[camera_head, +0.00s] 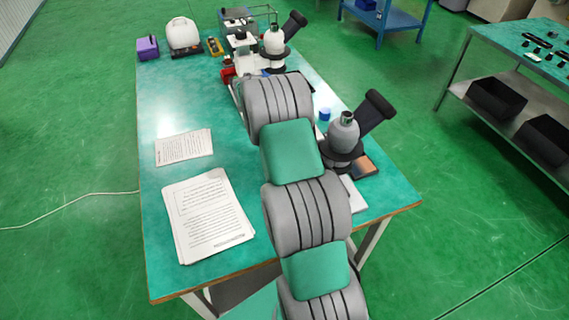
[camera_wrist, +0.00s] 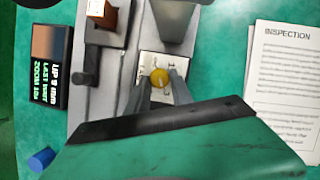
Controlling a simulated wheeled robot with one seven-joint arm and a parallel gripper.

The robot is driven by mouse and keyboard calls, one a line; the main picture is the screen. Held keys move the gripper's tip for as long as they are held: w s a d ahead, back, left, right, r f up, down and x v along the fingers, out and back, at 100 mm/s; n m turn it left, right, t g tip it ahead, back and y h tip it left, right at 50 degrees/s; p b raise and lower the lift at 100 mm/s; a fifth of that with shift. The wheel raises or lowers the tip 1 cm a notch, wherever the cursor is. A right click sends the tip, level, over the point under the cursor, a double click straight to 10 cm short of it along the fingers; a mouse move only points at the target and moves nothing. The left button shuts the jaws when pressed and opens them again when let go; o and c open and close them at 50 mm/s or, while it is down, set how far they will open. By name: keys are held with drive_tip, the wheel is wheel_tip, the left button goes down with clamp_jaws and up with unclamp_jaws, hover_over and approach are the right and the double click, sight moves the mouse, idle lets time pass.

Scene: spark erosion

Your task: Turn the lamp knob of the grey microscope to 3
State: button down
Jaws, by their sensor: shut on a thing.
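The grey microscope (camera_head: 343,135) stands at the near right of the table, with a dark angled eyepiece tube. Its grey base also shows in the wrist view (camera_wrist: 112,62). The lamp knob (camera_wrist: 159,75) is small, round and yellow, on a pale dial plate (camera_wrist: 147,62) with small marks. My gripper (camera_wrist: 161,82) is shut on the knob, one grey finger on each side. I cannot read for certain which number the knob points to. In the head view my own arm hides the gripper and the knob.
A dark card with print (camera_wrist: 50,62) and a blue cap (camera_wrist: 41,159) lie beside the base. Inspection papers (camera_wrist: 285,85) lie on the other side. A second microscope (camera_head: 274,45), a purple box (camera_head: 147,47) and a white vessel (camera_head: 183,34) stand at the back.

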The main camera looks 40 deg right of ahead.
idle(0.4)
drive_tip(key=c, duration=1.1)
unclamp_jaws()
drive_tip(key=p+v, duration=0.3)
drive_tip(key=v, duration=0.4)
drive_tip(key=shift+w+r, duration=0.1)
drive_tip(key=shift+r, duration=0.3)
drive_tip(key=shift+r, duration=0.1)
